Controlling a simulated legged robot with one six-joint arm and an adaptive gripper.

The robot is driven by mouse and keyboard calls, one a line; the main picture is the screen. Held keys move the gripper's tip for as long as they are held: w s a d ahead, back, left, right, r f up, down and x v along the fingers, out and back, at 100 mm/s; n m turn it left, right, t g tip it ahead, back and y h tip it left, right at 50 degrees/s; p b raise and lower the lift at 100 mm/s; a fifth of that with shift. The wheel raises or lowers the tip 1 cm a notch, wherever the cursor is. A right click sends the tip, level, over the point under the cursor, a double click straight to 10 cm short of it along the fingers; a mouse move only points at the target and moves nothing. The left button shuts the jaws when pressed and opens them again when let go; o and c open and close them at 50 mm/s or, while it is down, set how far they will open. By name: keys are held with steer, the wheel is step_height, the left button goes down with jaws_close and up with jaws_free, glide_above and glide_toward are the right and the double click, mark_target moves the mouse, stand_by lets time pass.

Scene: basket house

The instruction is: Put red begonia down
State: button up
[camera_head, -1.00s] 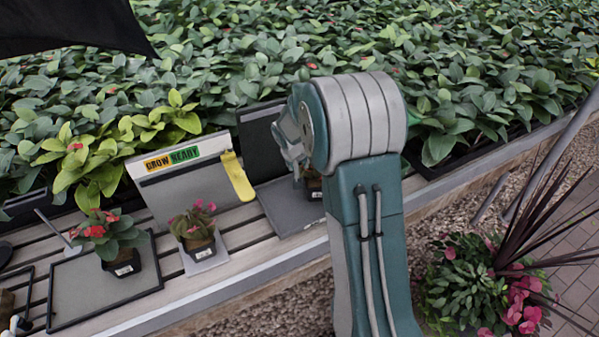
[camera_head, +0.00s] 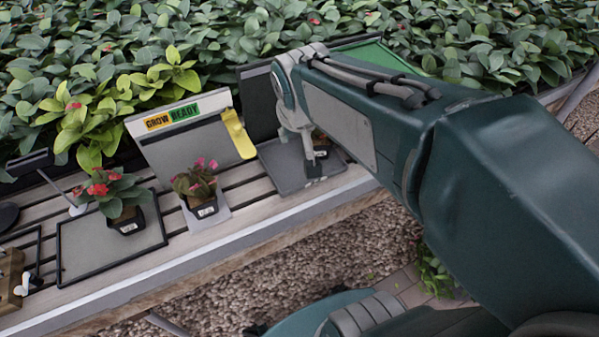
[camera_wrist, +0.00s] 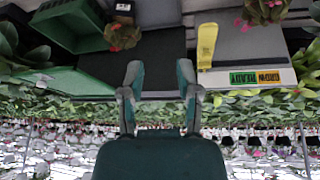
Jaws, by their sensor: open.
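My gripper (camera_head: 308,155) is open with nothing between its fingers. Its spread fingers also show in the wrist view (camera_wrist: 160,75). A small potted plant (camera_wrist: 122,37) with reddish-brown parts stands near it, beyond the fingertips and to the left in the wrist view. In the head view that plant is mostly hidden behind my arm. A potted plant with red flowers (camera_head: 111,194) stands upright on a black-rimmed grey tray (camera_head: 85,250) at the left. I cannot tell which of the two is the red begonia.
A pink-flowered potted plant (camera_head: 197,187) stands before the "Grow Ready" sign board (camera_head: 185,140) with its yellow tag (camera_head: 238,134). A dark grey tray (camera_head: 285,170) lies under my gripper. A green bin (camera_wrist: 70,25) shows in the wrist view. Dense foliage fills the back.

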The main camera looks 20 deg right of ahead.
steer(key=s+a+n+y, duration=0.1)
steer(key=s+a, duration=0.3)
steer(key=s, duration=0.7)
steer(key=shift+s+r+n+t, duration=0.25)
steer(key=shift+r+n+t, duration=0.05)
